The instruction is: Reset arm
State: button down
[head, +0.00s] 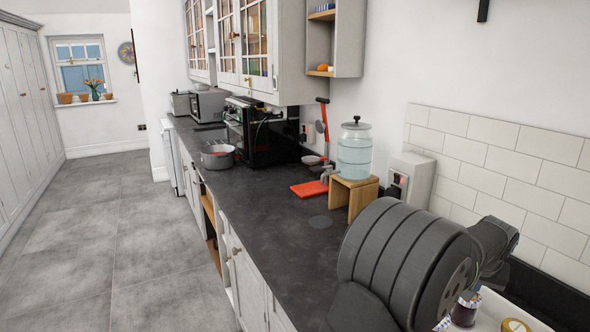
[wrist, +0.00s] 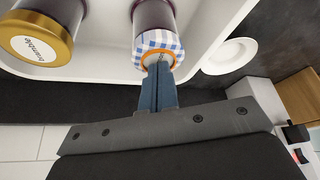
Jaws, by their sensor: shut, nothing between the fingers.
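My gripper (wrist: 159,72) is shut and empty in the wrist view. Its fingertips overlap the edge of the blue-and-white checked lid (wrist: 152,42) of a dark jar; I cannot tell whether they touch it. A second jar with a gold lid (wrist: 40,40) and a round white label lies to the left in that view. Both jars are in a white tray (wrist: 105,50). In the head view my dark arm fills the lower right and hides the gripper. There, a dark jar (head: 466,308) and a gold lid (head: 515,325) show beside the arm.
A glass dispenser (head: 355,152) stands on a wooden stand (head: 352,197) behind my arm, near a white socket box (head: 408,180). Glazed cabinets (head: 240,40) hang above.

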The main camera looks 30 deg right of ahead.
jog(key=shift+r, duration=0.15)
notch_tip(320, 180, up, 8)
notch_tip(320, 180, down, 8)
jog(key=shift+f, duration=0.2)
notch_tip(320, 180, up, 8)
jog(key=a+g+y, duration=0.1)
jog(key=a+y, duration=0.1)
jog(key=a, duration=1.1)
jog(key=x, duration=0.5)
jog(key=shift+s+a, duration=0.2)
jog(key=shift+f, duration=0.5)
